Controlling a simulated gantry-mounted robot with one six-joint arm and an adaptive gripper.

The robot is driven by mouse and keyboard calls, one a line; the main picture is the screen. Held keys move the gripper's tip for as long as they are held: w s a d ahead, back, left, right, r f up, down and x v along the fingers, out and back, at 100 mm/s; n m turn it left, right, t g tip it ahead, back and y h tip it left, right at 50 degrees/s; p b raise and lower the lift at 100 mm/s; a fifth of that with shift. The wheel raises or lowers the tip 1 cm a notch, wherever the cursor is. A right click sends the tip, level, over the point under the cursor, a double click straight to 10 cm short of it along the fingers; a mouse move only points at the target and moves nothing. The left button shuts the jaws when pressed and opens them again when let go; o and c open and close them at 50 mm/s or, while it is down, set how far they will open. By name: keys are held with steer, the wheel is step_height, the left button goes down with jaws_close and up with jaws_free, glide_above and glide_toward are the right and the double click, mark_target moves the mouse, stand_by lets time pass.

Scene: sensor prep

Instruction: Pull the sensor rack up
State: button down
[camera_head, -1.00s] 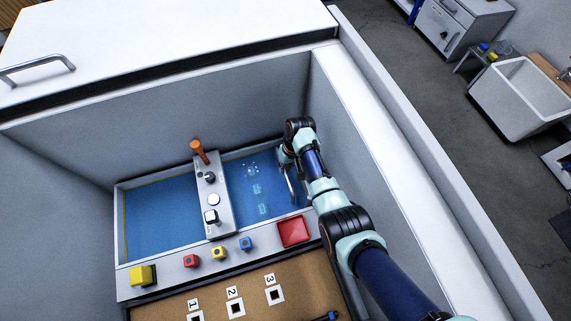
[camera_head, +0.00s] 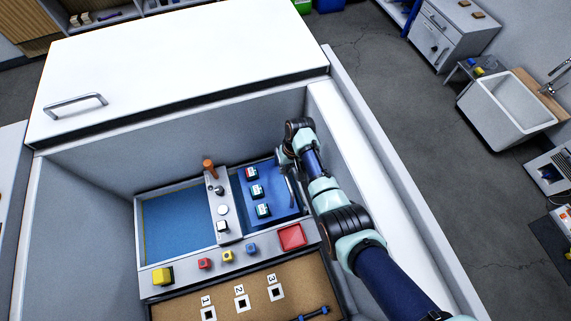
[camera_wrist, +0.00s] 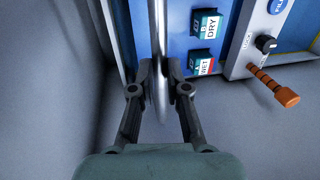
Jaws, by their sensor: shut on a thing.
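The sensor rack (camera_head: 278,203) is a blue panel in the right half of the basin, and it stands clear of the water surface. It bears three small dark sensors (camera_head: 257,190) with white labels; in the wrist view one reads DRY (camera_wrist: 209,26) and one WET (camera_wrist: 204,63). A grey bar handle (camera_head: 291,190) runs along the rack's right side. My gripper (camera_wrist: 162,68) is shut on the handle (camera_wrist: 161,100) near its far end. In the head view my wrist partly hides the grip.
A divider with an orange-tipped lever (camera_head: 209,168) and a knob stands left of the rack. The left compartment (camera_head: 178,222) holds blue water. A ledge with coloured buttons and a red pad (camera_head: 291,237) lies in front. Basin walls rise close to my arm.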

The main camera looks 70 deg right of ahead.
steer(key=c, duration=1.1)
jaws_free()
steer(key=shift+w, duration=0.1)
steer(key=shift+c, duration=0.2)
step_height(320, 180, up, 12)
steer(key=s+d, duration=0.1)
steer(key=s, duration=0.1)
steer(key=shift+d, duration=0.2)
steer(key=shift+f, duration=0.15)
